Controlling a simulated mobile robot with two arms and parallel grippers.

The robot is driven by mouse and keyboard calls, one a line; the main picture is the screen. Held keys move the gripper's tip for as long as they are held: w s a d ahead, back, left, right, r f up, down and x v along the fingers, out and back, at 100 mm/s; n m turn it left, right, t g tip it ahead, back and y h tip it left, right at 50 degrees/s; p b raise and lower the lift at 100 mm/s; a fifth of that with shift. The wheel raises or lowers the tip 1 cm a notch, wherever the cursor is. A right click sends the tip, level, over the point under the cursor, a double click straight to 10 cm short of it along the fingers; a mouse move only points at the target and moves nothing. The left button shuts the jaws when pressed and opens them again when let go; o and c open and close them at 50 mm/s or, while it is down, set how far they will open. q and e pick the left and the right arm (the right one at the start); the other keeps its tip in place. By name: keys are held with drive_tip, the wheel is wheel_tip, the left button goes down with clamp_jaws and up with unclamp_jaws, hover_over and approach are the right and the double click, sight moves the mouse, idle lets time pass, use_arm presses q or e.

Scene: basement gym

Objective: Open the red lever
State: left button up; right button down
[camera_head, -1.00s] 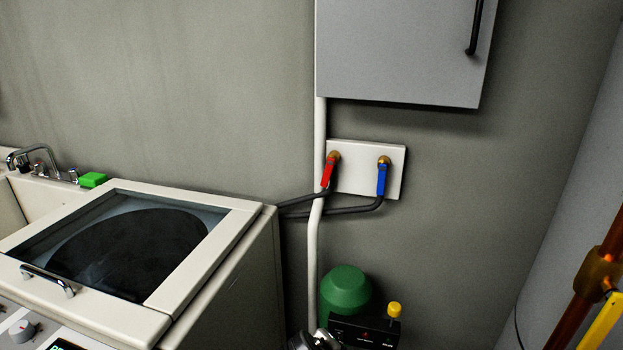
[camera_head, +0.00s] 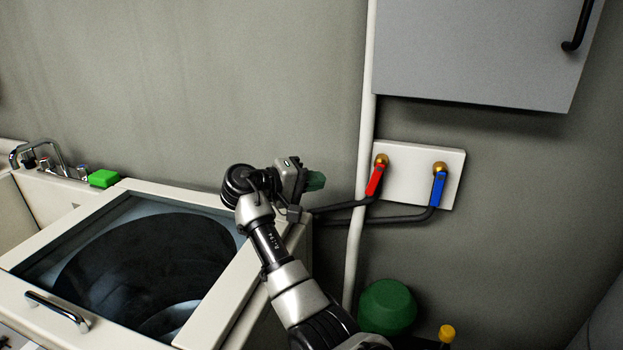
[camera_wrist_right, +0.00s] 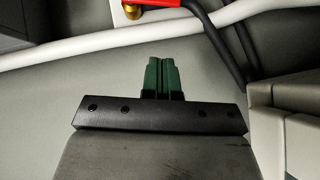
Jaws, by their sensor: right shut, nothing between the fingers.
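The red lever (camera_head: 375,180) hangs down, tilted slightly to the left, from a brass fitting on a white wall plate (camera_head: 408,165). It also shows at the top of the right wrist view (camera_wrist_right: 169,3), beside its brass fitting. My right gripper (camera_head: 316,181) is left of the red lever, apart from it, above the back right corner of the washer. Its green fingers are shut and empty, and they show together in the right wrist view (camera_wrist_right: 161,76). My left gripper is not in view.
A blue lever (camera_head: 438,188) hangs right of the red one. Dark hoses (camera_head: 395,219) run from the levers behind the washer (camera_head: 125,199). A white pipe (camera_head: 360,200) passes just left of the plate. A grey cabinet (camera_head: 470,50) hangs above. A green container (camera_head: 387,307) stands below.

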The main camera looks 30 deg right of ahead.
sight(375, 180)
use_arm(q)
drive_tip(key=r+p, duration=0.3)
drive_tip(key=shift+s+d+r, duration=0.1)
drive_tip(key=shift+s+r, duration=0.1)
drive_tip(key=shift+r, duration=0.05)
use_arm(e)
drive_tip(key=s+d+f, duration=0.1)
drive_tip(key=d, duration=0.2)
drive_tip(key=s+d+f+n+h, duration=0.1)
drive_tip(key=d, duration=0.2)
drive_tip(key=s+d+f+n+h, duration=0.1)
drive_tip(key=s+d, duration=0.1)
drive_tip(key=d, duration=0.2)
drive_tip(key=shift+s+f+g, duration=0.1)
drive_tip(key=shift+f+g, duration=0.2)
drive_tip(key=shift+f, duration=0.05)
drive_tip(key=shift+a, duration=0.1)
